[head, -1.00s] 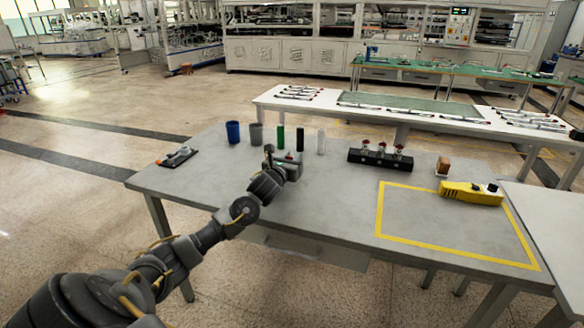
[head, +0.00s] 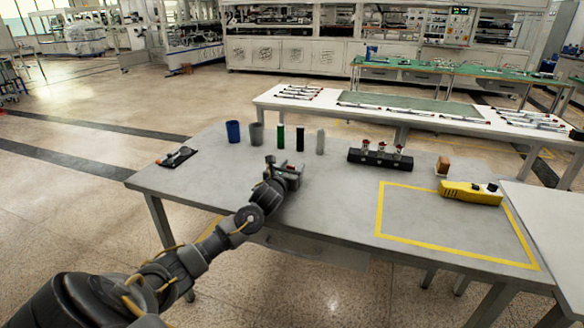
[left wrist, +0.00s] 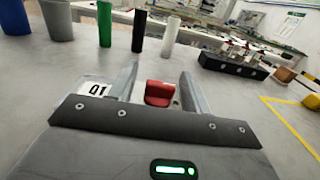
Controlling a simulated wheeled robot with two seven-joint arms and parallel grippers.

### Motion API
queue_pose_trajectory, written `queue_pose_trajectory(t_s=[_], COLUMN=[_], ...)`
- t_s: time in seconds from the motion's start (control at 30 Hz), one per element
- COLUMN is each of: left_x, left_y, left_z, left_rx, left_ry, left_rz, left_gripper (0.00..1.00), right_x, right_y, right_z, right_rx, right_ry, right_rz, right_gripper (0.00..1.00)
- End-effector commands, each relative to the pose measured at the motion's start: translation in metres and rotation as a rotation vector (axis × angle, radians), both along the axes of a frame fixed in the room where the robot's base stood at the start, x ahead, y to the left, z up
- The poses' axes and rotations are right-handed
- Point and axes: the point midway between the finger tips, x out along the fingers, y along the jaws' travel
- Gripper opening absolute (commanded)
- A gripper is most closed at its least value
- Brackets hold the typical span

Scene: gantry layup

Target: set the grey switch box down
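The grey switch box (head: 293,178), with a red switch on it, is at my left gripper (head: 284,168) over the near middle of the grey table. In the left wrist view the red switch (left wrist: 158,93) sits between the two fingers of my left gripper (left wrist: 158,85). The fingers stand apart, with the box between them. Most of the box's grey body is hidden by the gripper. I cannot tell whether its underside touches the table. A white Q1 label (left wrist: 95,88) shows just left of the left finger. My right gripper is not in view.
Behind the gripper stand a blue cup (head: 233,131), a grey cup (head: 256,134), and green (head: 280,136), black (head: 300,138) and white (head: 320,141) cylinders. A black block with red-topped parts (head: 380,158) is to the right. A yellow device (head: 470,193) overlaps the yellow outline (head: 378,208), mostly empty inside.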

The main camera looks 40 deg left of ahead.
Motion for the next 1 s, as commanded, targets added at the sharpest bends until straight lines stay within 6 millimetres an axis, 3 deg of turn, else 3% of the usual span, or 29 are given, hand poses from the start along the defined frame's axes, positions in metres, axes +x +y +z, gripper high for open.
queue_pose_trajectory(t_s=[0.33, 0.7, 1.0], left_x=[-0.007, -0.079, -0.112], left_y=[-0.002, -0.024, -0.033], left_z=[0.001, 0.0, 0.002], left_rx=[0.002, 0.001, -0.001], left_ry=[0.002, 0.003, 0.0], left_rz=[-0.002, -0.003, -0.001], left_gripper=[0.49, 0.49, 0.49], right_x=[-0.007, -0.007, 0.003], right_y=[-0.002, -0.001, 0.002], right_z=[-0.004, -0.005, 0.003], right_rx=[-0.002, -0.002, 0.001], right_ry=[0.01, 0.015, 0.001], right_rz=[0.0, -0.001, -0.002], right_gripper=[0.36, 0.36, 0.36])
